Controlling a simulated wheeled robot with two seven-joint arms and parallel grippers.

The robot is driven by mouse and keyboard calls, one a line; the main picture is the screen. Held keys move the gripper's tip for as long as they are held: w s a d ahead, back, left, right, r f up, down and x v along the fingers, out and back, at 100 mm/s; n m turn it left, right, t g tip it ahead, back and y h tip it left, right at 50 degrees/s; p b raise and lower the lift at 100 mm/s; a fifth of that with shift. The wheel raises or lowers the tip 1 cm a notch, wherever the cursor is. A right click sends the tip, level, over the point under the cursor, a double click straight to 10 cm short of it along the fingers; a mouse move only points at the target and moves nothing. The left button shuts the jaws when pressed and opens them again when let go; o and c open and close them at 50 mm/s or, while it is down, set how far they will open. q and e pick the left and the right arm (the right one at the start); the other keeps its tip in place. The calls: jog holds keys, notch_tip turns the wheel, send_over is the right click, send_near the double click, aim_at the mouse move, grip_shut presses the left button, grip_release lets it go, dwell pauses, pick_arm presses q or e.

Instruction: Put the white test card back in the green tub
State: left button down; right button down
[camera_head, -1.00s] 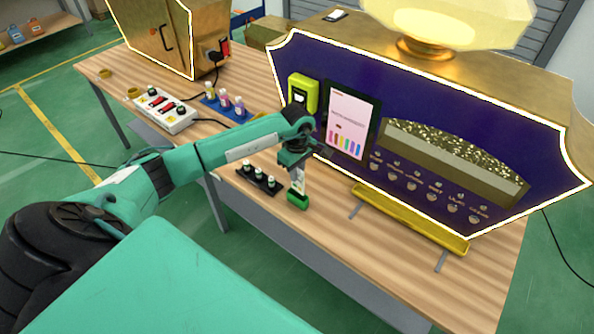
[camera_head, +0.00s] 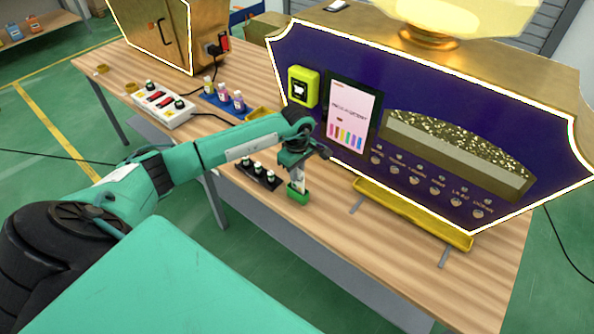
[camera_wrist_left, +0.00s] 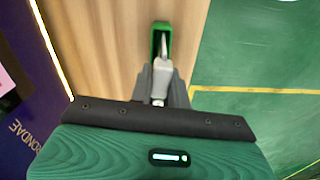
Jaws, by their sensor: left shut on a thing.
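The small green tub (camera_head: 298,196) stands on the wooden table near its front edge, and it also shows in the left wrist view (camera_wrist_left: 156,33). My left gripper (camera_head: 297,177) is directly above the tub, pointing down, shut on the white test card. The card's pale lower part (camera_wrist_left: 163,47) shows in the left wrist view beyond the fingertips (camera_wrist_left: 161,68), at the tub's opening. Its lower end appears to be within the tub's rim; how deep I cannot tell. My right gripper is not in view.
A black rack (camera_head: 258,174) with several small vials stands just left of the tub. Behind is the purple machine front (camera_head: 300,55) with a screen (camera_head: 352,112) and a yellow tray (camera_head: 412,213). A blue rack (camera_head: 222,108) and white switch box (camera_head: 162,108) stand farther left.

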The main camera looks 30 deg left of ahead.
pick_arm(q)
jog(key=shift+f+b, duration=0.85)
jog(key=shift+f, duration=0.2)
jog(key=c, duration=0.6)
grip_release()
jog(key=shift+r, duration=0.15)
jog(key=shift+r+p, duration=0.45)
jog(key=shift+r, duration=0.3)
jog(key=shift+r, duration=0.1)
